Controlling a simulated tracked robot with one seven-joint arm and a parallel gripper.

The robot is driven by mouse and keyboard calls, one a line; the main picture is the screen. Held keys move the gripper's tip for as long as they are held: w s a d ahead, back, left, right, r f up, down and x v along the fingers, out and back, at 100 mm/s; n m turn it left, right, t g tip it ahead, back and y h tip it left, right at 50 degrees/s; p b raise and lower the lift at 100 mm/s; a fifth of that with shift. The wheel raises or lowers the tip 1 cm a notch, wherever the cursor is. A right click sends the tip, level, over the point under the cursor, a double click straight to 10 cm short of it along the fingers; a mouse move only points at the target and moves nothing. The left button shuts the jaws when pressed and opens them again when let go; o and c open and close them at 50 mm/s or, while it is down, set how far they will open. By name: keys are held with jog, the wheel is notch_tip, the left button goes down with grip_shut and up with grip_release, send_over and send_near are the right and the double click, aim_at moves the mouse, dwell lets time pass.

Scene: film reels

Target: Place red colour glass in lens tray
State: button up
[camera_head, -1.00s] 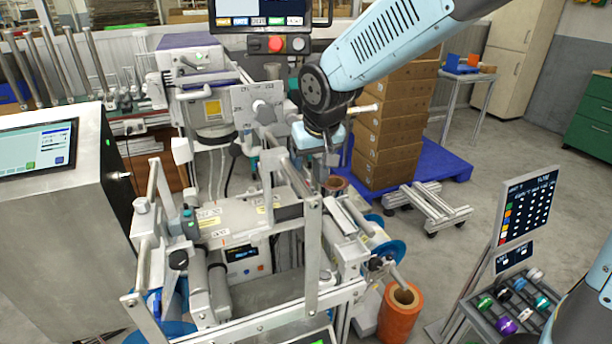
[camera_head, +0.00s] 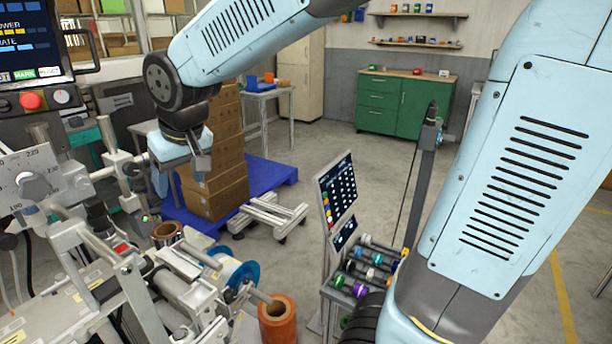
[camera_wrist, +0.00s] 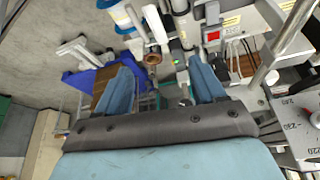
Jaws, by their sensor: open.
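Beyond the fingers are machine parts and a small copper-coloured roll (camera_wrist: 153,60), which also shows in the head view (camera_head: 167,232). I cannot make out a red colour glass or a lens tray for certain in either view.
A rack of coloured spools (camera_head: 366,268) stands beside a tilted dark panel (camera_head: 338,190). An orange roll (camera_head: 277,320) stands on the floor near the machine. Stacked cartons (camera_head: 215,190) sit on a blue pallet (camera_head: 270,172). Open floor lies before the green cabinet (camera_head: 405,103).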

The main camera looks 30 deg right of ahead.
jog(key=s+d+r+m+h, duration=0.1)
jog(key=s+d+m, duration=0.1)
jog(key=s+d, duration=0.5)
jog(key=s+d+r+m+t+h, duration=0.1)
jog(key=s+d+m, duration=0.1)
jog(key=s+d, duration=0.5)
jog(key=d, duration=0.6)
jog(key=shift+w, duration=0.15)
jog(key=shift+a, duration=0.1)
